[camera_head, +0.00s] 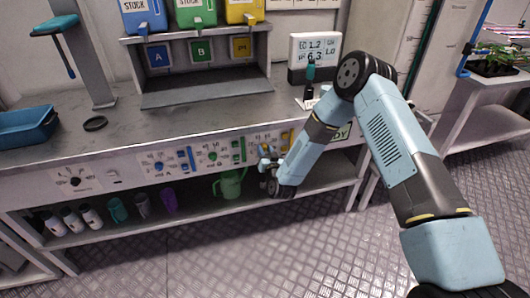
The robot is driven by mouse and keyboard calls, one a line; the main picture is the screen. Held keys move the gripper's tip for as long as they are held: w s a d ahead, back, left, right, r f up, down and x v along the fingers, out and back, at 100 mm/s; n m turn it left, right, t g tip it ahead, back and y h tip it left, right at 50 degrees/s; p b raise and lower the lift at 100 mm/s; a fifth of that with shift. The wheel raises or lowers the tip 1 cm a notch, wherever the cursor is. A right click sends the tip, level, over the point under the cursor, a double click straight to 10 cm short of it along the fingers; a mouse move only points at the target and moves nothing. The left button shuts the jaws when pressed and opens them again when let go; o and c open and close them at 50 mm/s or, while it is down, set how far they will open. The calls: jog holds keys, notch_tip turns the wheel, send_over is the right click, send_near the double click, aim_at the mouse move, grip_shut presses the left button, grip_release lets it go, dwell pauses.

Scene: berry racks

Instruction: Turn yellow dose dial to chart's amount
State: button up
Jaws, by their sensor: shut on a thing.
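My gripper (267,158) is at the control panel on the front of the bench, right of the green dial, at the yellow section. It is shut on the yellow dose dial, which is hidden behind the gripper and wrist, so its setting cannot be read. Yellow parts of that section (284,138) show just right of the gripper. The blue dial (158,166) and the green dial (212,156) are to the left on the same panel. Sheets with a grid (290,3) are cut off at the top edge; no amount is readable there.
Blue, green and yellow stock tanks (244,10) stand above a grey shelf unit. A meter (314,47) reads EC 1.2 and pH 6.3. A green jug (230,184) and several cups and bottles stand on the lower shelf. A blue tray (27,126) is at the left.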

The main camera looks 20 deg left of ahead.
jog(key=m, duration=0.5)
jog(key=shift+w+d+f+m, duration=0.1)
jog(key=shift+d+m, duration=0.05)
jog(key=shift+m, duration=0.15)
dwell(0.4)
jog(key=o, duration=1)
jog(key=v, duration=1.3)
jog(key=shift+s, duration=0.4)
jog(key=shift+d, duration=0.15)
